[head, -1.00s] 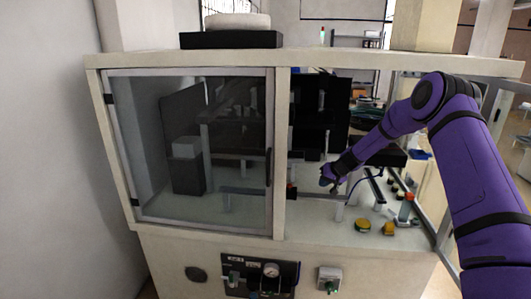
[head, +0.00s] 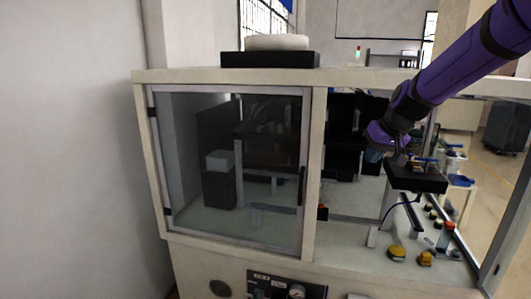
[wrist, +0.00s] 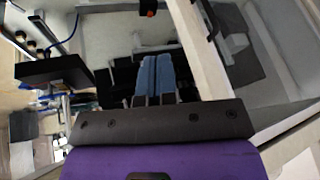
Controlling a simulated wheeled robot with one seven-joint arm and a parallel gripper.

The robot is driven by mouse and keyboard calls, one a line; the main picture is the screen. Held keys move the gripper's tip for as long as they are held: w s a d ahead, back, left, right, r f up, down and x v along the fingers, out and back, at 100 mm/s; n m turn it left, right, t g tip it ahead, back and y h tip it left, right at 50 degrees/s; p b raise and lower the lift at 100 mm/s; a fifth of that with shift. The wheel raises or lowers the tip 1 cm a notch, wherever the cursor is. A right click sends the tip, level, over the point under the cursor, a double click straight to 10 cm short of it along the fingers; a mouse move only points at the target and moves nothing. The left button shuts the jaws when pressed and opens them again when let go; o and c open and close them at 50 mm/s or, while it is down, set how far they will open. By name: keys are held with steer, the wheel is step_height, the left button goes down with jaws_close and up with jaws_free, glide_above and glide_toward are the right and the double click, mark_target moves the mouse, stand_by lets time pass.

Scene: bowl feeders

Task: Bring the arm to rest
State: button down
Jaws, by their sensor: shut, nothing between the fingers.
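My purple arm (head: 455,72) reaches in from the upper right of the head view, in front of the open right bay of the machine cabinet (head: 317,150). It slopes down to the left toward the wrist. My gripper (head: 373,156) hangs at the arm's lower end, small and dark against the bay. In the wrist view its two blue fingers (wrist: 153,72) lie side by side, shut, with nothing between them. The fingers touch nothing that I can make out.
A glazed door (head: 235,165) closes the left bay. A black block (head: 415,177) stands right of my gripper. Yellow-topped buttons (head: 397,253) sit on the cabinet's front ledge. A white round lid on a black base (head: 270,59) rests on the cabinet roof.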

steer(key=s+r+h, duration=0.1)
steer(key=s+r, duration=0.3)
steer(key=s, duration=0.5)
steer(key=s+r, duration=0.3)
steer(key=s, duration=0.6)
steer(key=s+d+f+h, duration=0.1)
steer(key=s, duration=1.7)
steer(key=shift+d+f+m+h, duration=0.25)
steer(key=shift+d+m+h, duration=0.05)
steer(key=shift+m, duration=0.1)
